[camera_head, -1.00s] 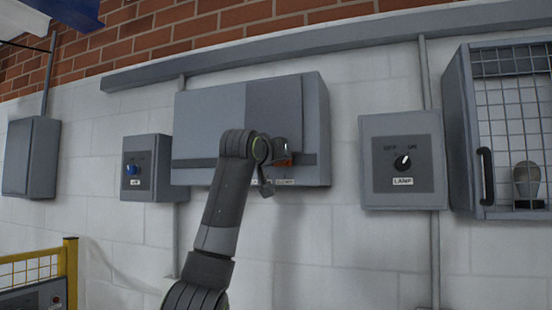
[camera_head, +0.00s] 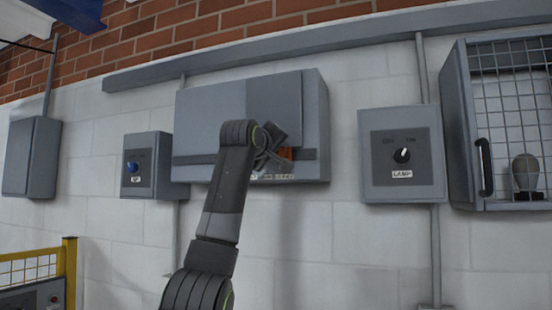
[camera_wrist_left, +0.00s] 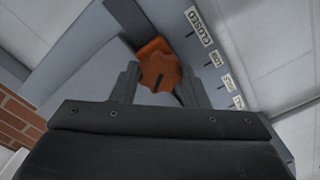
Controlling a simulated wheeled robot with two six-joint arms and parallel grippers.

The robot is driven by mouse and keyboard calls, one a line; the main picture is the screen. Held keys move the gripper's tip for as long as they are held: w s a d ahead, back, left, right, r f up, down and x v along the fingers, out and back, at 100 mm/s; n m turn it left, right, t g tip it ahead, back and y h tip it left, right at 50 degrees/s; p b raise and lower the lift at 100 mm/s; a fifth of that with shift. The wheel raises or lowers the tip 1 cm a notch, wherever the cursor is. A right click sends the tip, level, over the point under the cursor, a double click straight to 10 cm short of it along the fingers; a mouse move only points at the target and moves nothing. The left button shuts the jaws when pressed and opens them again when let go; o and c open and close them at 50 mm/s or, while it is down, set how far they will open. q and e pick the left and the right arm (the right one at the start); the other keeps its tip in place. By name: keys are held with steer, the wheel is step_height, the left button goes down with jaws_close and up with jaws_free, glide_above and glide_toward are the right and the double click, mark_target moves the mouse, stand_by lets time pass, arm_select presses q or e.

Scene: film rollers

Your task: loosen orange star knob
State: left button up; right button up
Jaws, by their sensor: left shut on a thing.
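The orange star knob (camera_wrist_left: 160,72) is on the front of a grey wall box (camera_head: 212,125), low on its right half. My left gripper (camera_wrist_left: 158,92) is shut on the knob, with one finger on each side of it in the left wrist view. In the head view the left gripper (camera_head: 277,150) covers most of the knob, and only a small orange patch (camera_head: 286,153) shows. A "CLOSED" label (camera_wrist_left: 199,27) and several smaller labels with tick marks lie along the box's edge beside the knob. My right gripper is not in view.
A blue-knob box (camera_head: 146,166) is on the wall to the left. A LAMP switch box (camera_head: 402,155) and a mesh-fronted cabinet (camera_head: 460,130) are to the right. A yellow railing (camera_head: 70,272) stands at lower left. The wall below the grey box is clear.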

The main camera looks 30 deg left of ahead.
arm_select(q)
steer(key=n+b, duration=0.3)
steer(key=n, duration=0.8)
steer(key=shift+f+b, duration=0.15)
steer(key=shift+b, duration=0.2)
steer(key=shift+n, duration=0.3)
steer(key=o, duration=1)
steer(key=shift+s, duration=0.15)
